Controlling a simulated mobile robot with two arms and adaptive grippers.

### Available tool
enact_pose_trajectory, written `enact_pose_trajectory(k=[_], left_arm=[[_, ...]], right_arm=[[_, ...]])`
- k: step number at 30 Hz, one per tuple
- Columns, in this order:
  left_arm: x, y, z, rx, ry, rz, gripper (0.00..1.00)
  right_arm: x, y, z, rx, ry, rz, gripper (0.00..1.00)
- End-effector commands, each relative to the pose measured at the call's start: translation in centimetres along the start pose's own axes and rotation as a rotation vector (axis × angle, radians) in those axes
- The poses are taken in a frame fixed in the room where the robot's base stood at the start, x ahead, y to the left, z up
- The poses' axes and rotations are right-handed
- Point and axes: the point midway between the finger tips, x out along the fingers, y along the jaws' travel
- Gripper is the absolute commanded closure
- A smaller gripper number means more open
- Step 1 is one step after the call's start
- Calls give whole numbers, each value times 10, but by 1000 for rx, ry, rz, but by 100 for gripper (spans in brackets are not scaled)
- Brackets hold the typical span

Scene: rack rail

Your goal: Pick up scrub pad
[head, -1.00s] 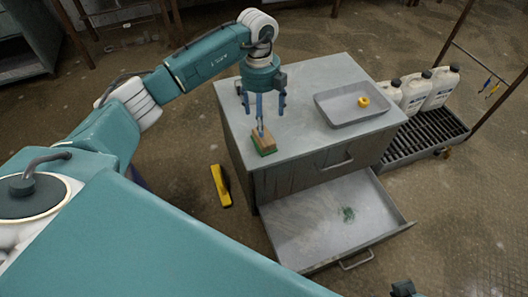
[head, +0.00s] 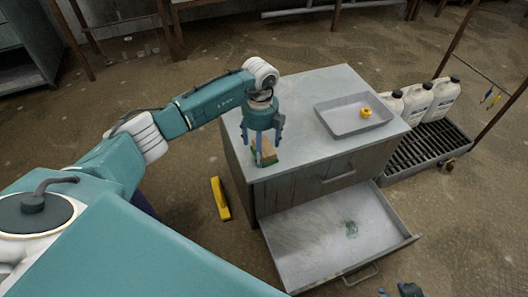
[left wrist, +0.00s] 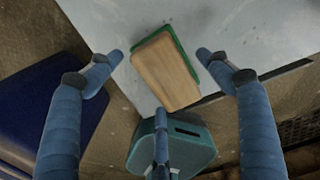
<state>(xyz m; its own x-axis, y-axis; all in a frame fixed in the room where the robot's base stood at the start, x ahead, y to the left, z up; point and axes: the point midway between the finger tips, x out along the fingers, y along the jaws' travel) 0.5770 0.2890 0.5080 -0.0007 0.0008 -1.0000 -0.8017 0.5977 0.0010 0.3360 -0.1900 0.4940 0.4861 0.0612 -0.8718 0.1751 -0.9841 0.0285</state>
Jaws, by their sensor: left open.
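The scrub pad (head: 264,157) is a tan wooden block with a green pad under it. It lies on the cabinet top (head: 290,120) near the front left corner. My left gripper (head: 263,150) is open, pointing down just above the pad. In the left wrist view the pad (left wrist: 165,72) lies between the spread blue fingers (left wrist: 160,60), with a gap on both sides. The head view does not clearly show contact. A small dark piece at the bottom edge (head: 410,290) may be my right gripper; its jaws cannot be made out.
A grey tray (head: 340,128) holding a yellow item (head: 365,112) stands on the cabinet's right side. The drawer (head: 310,255) below is pulled out, with a green smear inside. A yellow tool (head: 220,198) lies on the floor. White jugs (head: 440,98) stand at right.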

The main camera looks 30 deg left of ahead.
Motion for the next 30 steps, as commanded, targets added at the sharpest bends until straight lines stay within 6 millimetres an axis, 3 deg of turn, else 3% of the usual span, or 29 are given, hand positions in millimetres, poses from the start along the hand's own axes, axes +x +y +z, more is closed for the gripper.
enact_pose_trajectory(k=[8,16,30], left_arm=[[2,0,0,0,0,-1,22],[2,0,0,0,1,-1,72],[-2,0,0,0,0,-2,73]], right_arm=[[1,-1,-5,0,17,-1,69],[0,0,-5,-1,17,-1,69],[0,0,-3,0,9,0,69]])
